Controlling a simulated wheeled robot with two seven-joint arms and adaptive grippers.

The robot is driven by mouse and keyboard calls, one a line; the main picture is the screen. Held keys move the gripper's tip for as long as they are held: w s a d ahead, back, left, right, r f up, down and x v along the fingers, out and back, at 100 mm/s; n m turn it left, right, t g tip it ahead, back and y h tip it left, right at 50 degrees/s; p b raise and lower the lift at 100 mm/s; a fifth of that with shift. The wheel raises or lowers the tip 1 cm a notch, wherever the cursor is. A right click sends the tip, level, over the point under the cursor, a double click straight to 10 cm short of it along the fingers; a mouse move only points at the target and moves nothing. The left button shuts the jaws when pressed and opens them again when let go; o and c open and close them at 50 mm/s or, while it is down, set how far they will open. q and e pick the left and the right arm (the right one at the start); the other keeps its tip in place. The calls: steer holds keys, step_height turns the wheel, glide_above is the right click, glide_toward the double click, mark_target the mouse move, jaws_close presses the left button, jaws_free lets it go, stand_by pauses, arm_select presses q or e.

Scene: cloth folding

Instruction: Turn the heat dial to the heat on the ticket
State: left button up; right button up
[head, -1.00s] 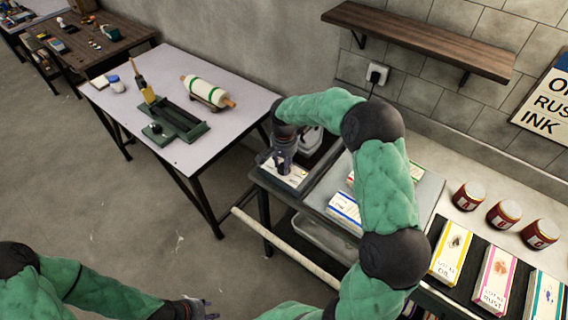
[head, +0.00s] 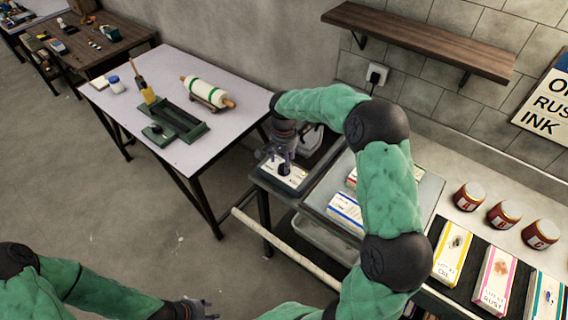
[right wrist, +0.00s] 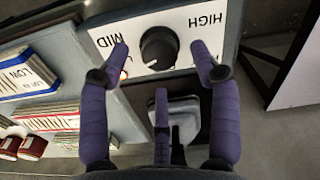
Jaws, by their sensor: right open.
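The heat dial is a round black knob (right wrist: 158,48) on a white panel (right wrist: 178,24) marked MID and HIGH in the right wrist view. I cannot clearly tell which mark it points to. My right gripper (right wrist: 160,52) is open, with purple fingertips on either side of the knob; I cannot tell whether they touch it. In the head view the right gripper (head: 281,168) is over the white panel (head: 296,178).
A grey tray (head: 428,190) with cards stands right of the dial panel. Red-lidded jars (head: 468,196) and coloured boxes (head: 452,248) line the right counter. A pale table (head: 225,92) with a rolling-pin-like roller (head: 208,91) stands left. A shelf (head: 420,40) hangs above.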

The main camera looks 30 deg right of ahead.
step_height(320, 180, up, 10)
steer(key=shift+f, duration=0.2)
stand_by(0.6)
